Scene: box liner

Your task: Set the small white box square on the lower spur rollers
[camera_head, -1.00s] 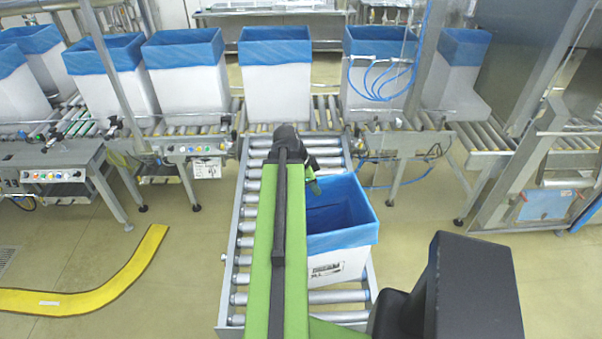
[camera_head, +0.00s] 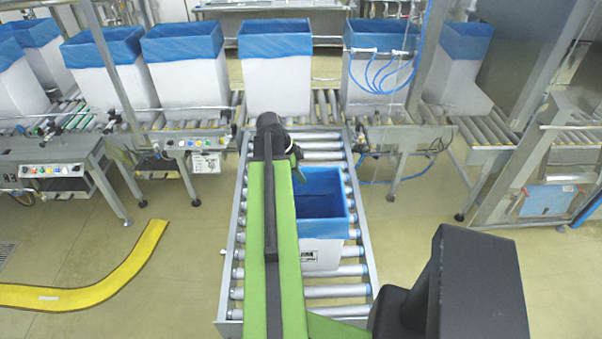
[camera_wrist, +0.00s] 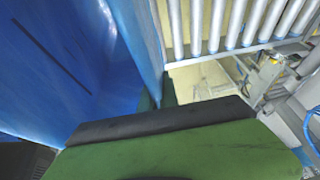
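The small white box (camera_head: 322,254) with a blue liner (camera_head: 322,226) stands upright on the lower spur rollers (camera_head: 335,291). In the head view its front face looks nearly parallel to the rollers; my green arm hides its left part. My gripper (camera_head: 297,176) is at the box's far left rim. In the wrist view the blue liner (camera_wrist: 80,60) fills the left side. The liner-covered wall runs down between the green fingertips of my gripper (camera_wrist: 157,98), which look closed on it. The box's underside is hidden.
Large white boxes with blue liners (camera_head: 275,80) stand along the upper conveyor behind the spur. Spur side rails (camera_head: 360,230) flank the rollers. Free rollers show in front of and behind the box. A yellow floor strip (camera_head: 90,292) lies at left.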

